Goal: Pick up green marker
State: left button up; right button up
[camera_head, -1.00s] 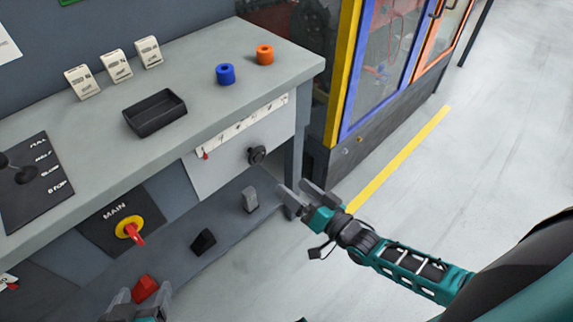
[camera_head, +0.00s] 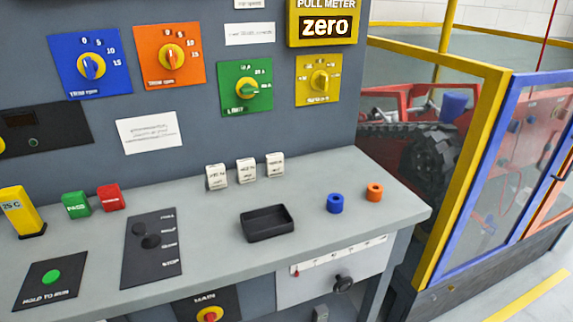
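A small green block (camera_head: 76,205) with white lettering stands on the grey bench toward the left in the head view; it looks like the green marker. A similar red block (camera_head: 110,197) stands close to its right. The green block is upright and nothing holds it. Neither of my grippers shows in the head view now.
A green-button panel (camera_head: 50,280) lies in front.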

aim_at(76, 204)
jog(key=u, duration=1.6)
jog(key=k+j, duration=0.2)
jog(key=j+z, duration=0.05)
jog(key=j, duration=0.05)
